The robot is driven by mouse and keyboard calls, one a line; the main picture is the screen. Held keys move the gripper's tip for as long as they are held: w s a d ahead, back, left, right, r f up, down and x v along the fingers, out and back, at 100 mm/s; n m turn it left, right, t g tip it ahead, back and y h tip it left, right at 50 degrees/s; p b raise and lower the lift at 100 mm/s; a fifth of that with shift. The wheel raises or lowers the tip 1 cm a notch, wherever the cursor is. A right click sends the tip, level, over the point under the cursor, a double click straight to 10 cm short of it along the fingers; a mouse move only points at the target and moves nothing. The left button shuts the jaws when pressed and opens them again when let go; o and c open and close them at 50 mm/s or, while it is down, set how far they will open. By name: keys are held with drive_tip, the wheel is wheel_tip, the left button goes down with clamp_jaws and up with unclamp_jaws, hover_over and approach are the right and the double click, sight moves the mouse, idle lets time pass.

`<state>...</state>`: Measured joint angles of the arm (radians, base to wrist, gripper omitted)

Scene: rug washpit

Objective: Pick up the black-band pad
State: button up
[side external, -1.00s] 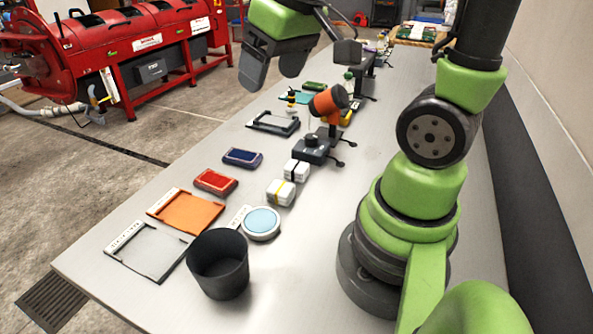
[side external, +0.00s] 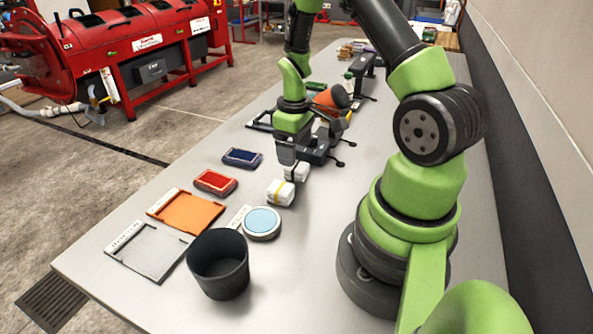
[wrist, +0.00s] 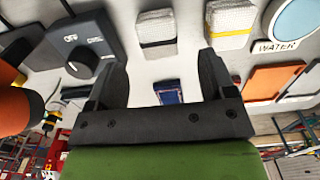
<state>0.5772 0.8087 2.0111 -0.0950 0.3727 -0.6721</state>
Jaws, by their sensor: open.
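The black-band pad is a small white block with a dark band around it. In the wrist view the black-band pad (wrist: 157,28) lies beyond my fingertips, roughly centred between them. In the side view the black-band pad (side external: 302,172) is partly hidden behind my gripper (side external: 291,163), which hangs over it pointing down. In the wrist view my gripper (wrist: 160,72) is open, with nothing between its fingers. A similar pad with a yellow band (side external: 280,192) sits close by; the yellow-band pad also shows in the wrist view (wrist: 230,22).
A black box with a dial (wrist: 78,50) stands close beside the black-band pad. A round pale-blue dish (side external: 262,222), a dark bin (side external: 218,265), a red pad (side external: 215,182) and a blue pad (side external: 242,157) are around. An orange cylinder (side external: 331,98) stands behind.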

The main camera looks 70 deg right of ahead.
sight(296, 171)
drive_tip(key=shift+s+d+f, duration=0.1)
drive_tip(key=shift+s+f, duration=0.05)
drive_tip(key=shift+f, duration=2.6)
drive_tip(key=c, duration=1)
